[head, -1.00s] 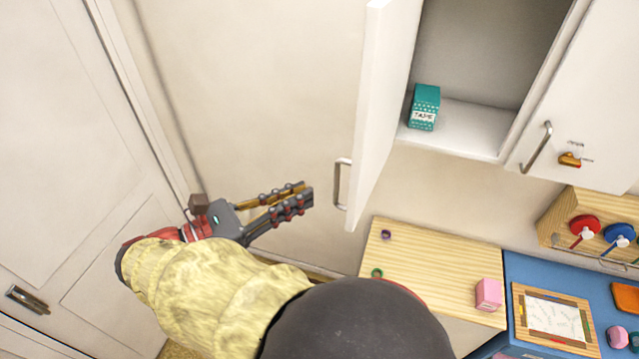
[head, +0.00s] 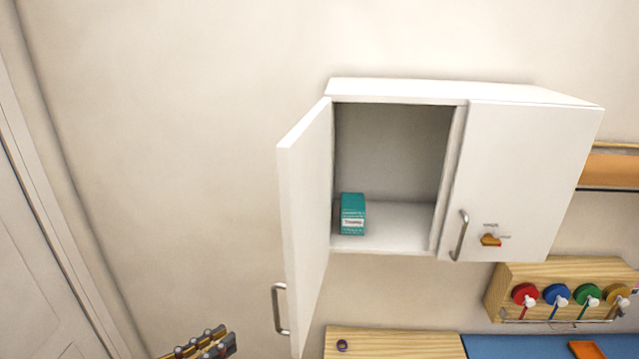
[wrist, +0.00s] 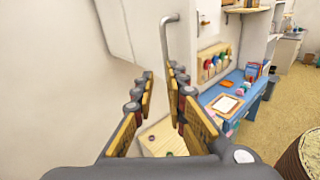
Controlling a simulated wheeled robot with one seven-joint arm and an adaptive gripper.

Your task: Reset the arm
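My gripper (head: 215,344) shows only by its finger ends at the bottom left edge of the head view. In the wrist view my gripper (wrist: 160,82) is open, with a clear empty gap between its two padded fingers. It is below and left of the open white cabinet door (head: 305,205), apart from it. The rest of my arm is out of the head view.
The wall cabinet (head: 400,92) has its left door open, and a teal box (head: 352,213) stands inside. Its right door (head: 530,170) is shut. Below are a wooden top (head: 400,345), a ring (head: 342,345) and a rack of coloured discs (head: 500,290). Bare wall lies left.

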